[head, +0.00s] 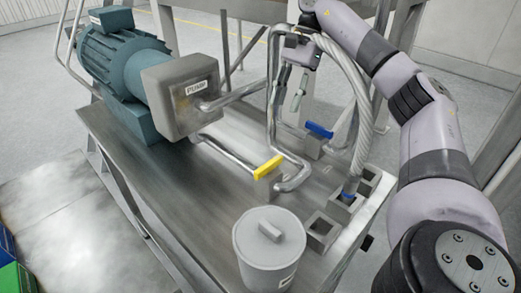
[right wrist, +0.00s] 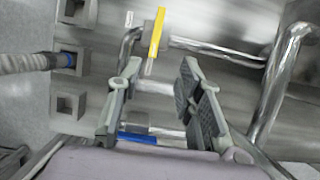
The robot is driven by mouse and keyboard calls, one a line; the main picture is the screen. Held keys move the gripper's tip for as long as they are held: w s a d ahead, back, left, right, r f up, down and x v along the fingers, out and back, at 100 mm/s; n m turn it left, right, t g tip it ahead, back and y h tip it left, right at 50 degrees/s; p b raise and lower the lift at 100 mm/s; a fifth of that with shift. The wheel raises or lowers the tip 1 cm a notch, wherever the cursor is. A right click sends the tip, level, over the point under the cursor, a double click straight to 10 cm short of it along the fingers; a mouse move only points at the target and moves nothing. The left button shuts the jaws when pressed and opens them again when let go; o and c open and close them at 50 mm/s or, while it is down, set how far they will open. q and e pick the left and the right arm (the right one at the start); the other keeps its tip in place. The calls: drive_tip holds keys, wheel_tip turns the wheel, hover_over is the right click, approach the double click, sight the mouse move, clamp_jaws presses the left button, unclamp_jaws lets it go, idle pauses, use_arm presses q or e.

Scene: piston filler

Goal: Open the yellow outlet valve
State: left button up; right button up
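The yellow outlet valve handle (head: 268,167) sits on a metal pipe above the steel table, right of centre in the head view. In the right wrist view the yellow handle (right wrist: 156,38) shows as an upright bar beyond and between the fingertips, apart from them. My right gripper (head: 297,95) hangs fingers-down behind and above the handle in the head view, partly behind a pipe. In the right wrist view the right gripper (right wrist: 160,80) has its fingers spread wide with nothing between them. My left gripper is not in view.
A blue valve handle (head: 319,131) is close behind the yellow one. A bent steel pipe (head: 271,90) and braided hose (head: 361,110) stand near my right gripper. A lidded metal pot (head: 266,255) is in front. The teal pump motor (head: 118,65) is at left.

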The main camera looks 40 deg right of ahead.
drive_tip(key=b, duration=0.4)
approach(269, 163)
drive_tip(key=b+x, duration=0.2)
drive_tip(key=x, duration=0.1)
drive_tip(key=shift+f, duration=0.25)
drive_tip(key=x, duration=0.4)
drive_tip(key=shift+a+f, duration=0.25)
drive_tip(key=shift+f, duration=0.3)
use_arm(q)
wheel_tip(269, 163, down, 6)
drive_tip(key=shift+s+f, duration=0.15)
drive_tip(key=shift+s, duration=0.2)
use_arm(e)
drive_tip(key=shift+s+f, duration=0.1)
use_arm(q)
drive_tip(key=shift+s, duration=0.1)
use_arm(e)
drive_tip(key=shift+c, duration=0.2)
clamp_jaws()
